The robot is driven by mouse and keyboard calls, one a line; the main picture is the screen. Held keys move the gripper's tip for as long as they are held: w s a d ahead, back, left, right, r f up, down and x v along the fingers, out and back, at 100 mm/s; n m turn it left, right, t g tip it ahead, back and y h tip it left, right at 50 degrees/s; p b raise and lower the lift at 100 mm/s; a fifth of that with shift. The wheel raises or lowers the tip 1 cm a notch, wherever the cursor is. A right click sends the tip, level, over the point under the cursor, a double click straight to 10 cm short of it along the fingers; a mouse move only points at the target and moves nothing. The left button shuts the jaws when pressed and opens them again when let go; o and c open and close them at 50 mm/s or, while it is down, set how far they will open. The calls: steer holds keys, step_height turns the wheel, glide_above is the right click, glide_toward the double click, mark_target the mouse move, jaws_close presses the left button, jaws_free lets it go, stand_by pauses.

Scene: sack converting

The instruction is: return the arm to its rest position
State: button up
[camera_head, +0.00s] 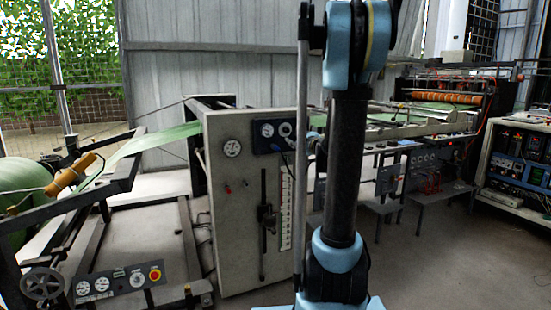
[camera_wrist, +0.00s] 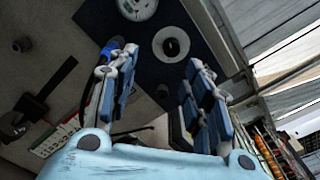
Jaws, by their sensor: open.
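My arm stands upright in the middle of the head view, in front of the grey machine cabinet (camera_head: 236,185). My gripper (camera_wrist: 155,85) shows in the wrist view, with its two blue and grey fingers spread apart and nothing between them. Beyond the fingers is a dark panel (camera_wrist: 104,25) with a round white gauge (camera_wrist: 137,8) and a round ring-shaped fitting (camera_wrist: 171,44). A blue connector (camera_wrist: 113,46) with a dark cable shows behind the left finger. I cannot tell whether the fingers touch the panel.
A green roll (camera_head: 25,190) and web stand at left, above a control panel (camera_head: 112,284) with a red button. The cabinet's slotted lever (camera_head: 266,215) stands just left of my arm. An instrument rack (camera_head: 515,165) stands at right. Bare floor (camera_head: 430,265) lies at front right.

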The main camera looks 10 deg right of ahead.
steer(key=s+a+f+n+g+y, duration=0.1)
steer(key=s+a+f+n+g, duration=0.35)
steer(key=s+n, duration=0.45)
steer(key=s+a+f+n+g, duration=0.4)
steer(key=s+a+f+n, duration=0.2)
steer(key=s, duration=0.6)
steer(key=s+d+f+n+g+h, duration=0.2)
steer(key=s+d+f+n, duration=0.1)
steer(key=s, duration=0.4)
steer(key=s+d+f+n+g+h, duration=0.2)
steer(key=s+f, duration=0.3)
steer(key=s, duration=0.3)
steer(key=s+d+f+n+g+h, duration=0.2)
steer(key=s+d+f+n, duration=0.2)
steer(key=s, duration=0.4)
steer(key=shift+f+n, duration=0.35)
steer(key=shift+n, duration=0.15)
steer(key=shift+w+f, duration=0.2)
steer(key=shift+w, duration=0.25)
